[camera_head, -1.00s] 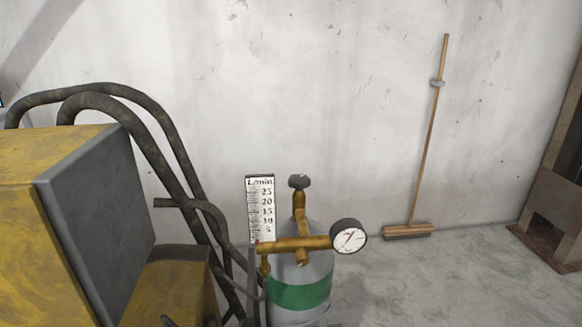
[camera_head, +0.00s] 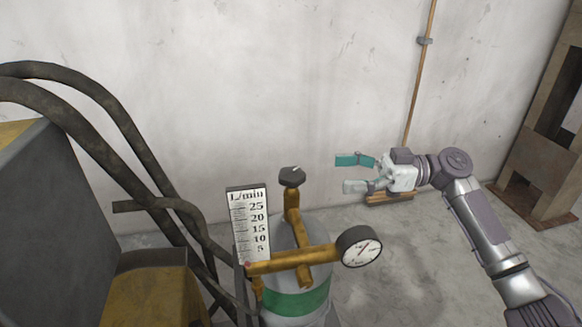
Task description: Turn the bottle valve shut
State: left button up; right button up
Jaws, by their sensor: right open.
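The gas bottle (camera_head: 300,304) is grey with a green band and stands upright at the lower middle. The bottle valve (camera_head: 292,177) is a dark knob on top of the brass stem (camera_head: 292,204). My right gripper (camera_head: 345,173) is open and empty, to the right of the knob and apart from it. Its fingers point left, toward the knob's side. My left gripper is not in view.
A round pressure gauge (camera_head: 360,247) sticks out right of the brass pipe, below my right gripper. A flow scale (camera_head: 247,215) stands left of the stem. Black hoses (camera_head: 140,150) and a yellow and grey machine (camera_head: 60,230) fill the left.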

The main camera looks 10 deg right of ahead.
aim_at(292, 172)
jog(key=a+p, duration=0.1)
jog(key=a, duration=0.2)
jog(key=w+a+p, duration=0.1)
jog(key=a, duration=0.2)
jog(key=w+a+p, duration=0.1)
jog(key=a, duration=0.2)
jog(key=shift+a+r, duration=0.1)
jog(key=shift+a, duration=0.25)
jog(key=shift+a+p, duration=0.3)
jog(key=shift+a, duration=0.25)
jog(key=c, duration=1.2)
jog(key=shift+f, duration=0.2)
